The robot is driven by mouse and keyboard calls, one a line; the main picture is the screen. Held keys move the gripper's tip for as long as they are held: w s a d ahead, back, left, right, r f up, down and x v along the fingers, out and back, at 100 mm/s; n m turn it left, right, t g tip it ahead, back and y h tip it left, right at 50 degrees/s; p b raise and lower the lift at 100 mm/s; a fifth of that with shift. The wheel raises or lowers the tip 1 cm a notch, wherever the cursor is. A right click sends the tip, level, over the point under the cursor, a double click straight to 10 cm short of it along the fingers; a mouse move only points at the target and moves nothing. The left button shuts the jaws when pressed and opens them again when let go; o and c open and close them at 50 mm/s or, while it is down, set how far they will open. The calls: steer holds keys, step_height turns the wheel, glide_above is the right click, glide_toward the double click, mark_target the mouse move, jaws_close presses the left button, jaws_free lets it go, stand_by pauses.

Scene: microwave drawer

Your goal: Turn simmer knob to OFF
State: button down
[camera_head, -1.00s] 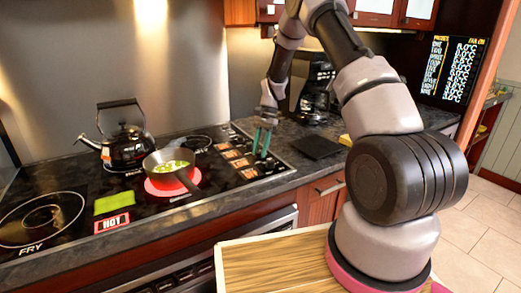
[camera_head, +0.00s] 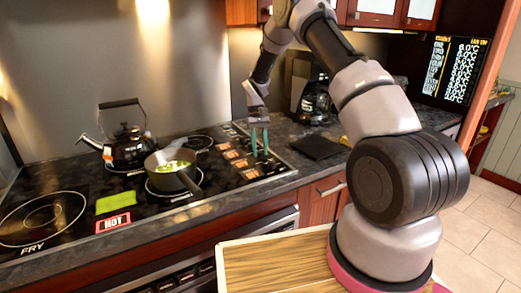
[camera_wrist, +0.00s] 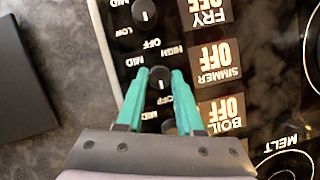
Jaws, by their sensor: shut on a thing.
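The simmer knob (camera_wrist: 159,84) is a small dark dial with a white pointer line. It shows in the wrist view between the teal fingertips of my gripper (camera_wrist: 160,76), which is shut on it. The display (camera_wrist: 220,64) beside it reads SIMMER OFF. In the head view my gripper (camera_head: 260,152) reaches down to the right side of the stove control panel, and its fingers hide the knob. The burner under the saucepan (camera_head: 171,172) looks dark, with no red glow.
Another knob (camera_wrist: 144,13) and the FRY OFF display (camera_wrist: 208,14) lie close by in the wrist view. A BOIL OFF display (camera_wrist: 221,114) is on the other side. A black kettle (camera_head: 127,148) stands at the back left. A dark flat board (camera_head: 317,146) lies right of the stove.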

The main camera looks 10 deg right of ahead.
steer(key=shift+n, duration=0.4)
steer(key=c, duration=0.5)
jaws_free()
steer(key=shift+c, duration=0.2)
steer(key=v, duration=1)
steer(key=shift+w+a+r, duration=0.2)
steer(key=shift+r, duration=0.15)
